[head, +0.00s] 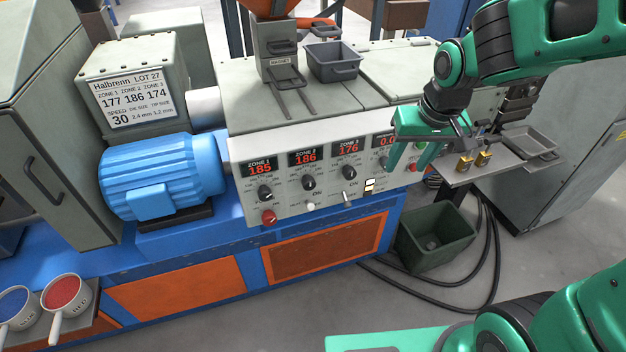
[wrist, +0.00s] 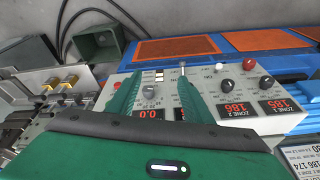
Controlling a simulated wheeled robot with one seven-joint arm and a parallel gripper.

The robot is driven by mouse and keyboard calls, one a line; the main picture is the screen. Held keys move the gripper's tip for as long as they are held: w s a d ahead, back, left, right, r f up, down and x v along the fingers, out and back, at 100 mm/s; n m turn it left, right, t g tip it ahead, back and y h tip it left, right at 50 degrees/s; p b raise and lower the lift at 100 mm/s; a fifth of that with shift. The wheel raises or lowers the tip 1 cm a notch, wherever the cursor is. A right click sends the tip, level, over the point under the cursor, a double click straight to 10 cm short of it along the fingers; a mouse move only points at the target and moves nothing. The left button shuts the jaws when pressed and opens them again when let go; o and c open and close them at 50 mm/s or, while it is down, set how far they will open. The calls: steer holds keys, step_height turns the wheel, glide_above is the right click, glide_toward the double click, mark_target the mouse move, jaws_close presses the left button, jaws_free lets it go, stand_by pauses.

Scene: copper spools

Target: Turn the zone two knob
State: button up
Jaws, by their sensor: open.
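The zone two knob (head: 309,183) is black and sits under the red ZONE 2 display (head: 305,157), which reads 186, on the pale control panel. It also shows in the wrist view (wrist: 228,85), right of the fingers, where the panel appears upside down. My gripper (head: 406,165) is open and empty, at the panel's right end, well to the right of the zone two knob. In the wrist view its green fingers (wrist: 160,78) frame a grey knob near the 0.0 display, and one finger hides part of the panel.
The zone one knob (head: 265,192) and zone three knob (head: 347,171) flank it; their displays read 185 and 176. A card (head: 131,97) lists 177, 186, 174 and speed 30. A green bin (head: 436,240) stands on the floor.

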mark_target(311, 181)
steer(key=w+a+f+n+y, duration=0.1)
steer(key=w+a+n, duration=0.1)
steer(key=a, duration=0.7)
steer(key=w+a+f+n+y, duration=0.1)
steer(key=w+a+f+y, duration=0.1)
steer(key=a, duration=0.7)
steer(key=shift+t, duration=0.3)
steer(key=x, duration=1)
steer(key=shift+w+d+f, duration=0.1)
steer(key=shift+d, duration=0.15)
steer(key=shift+c, duration=0.3)
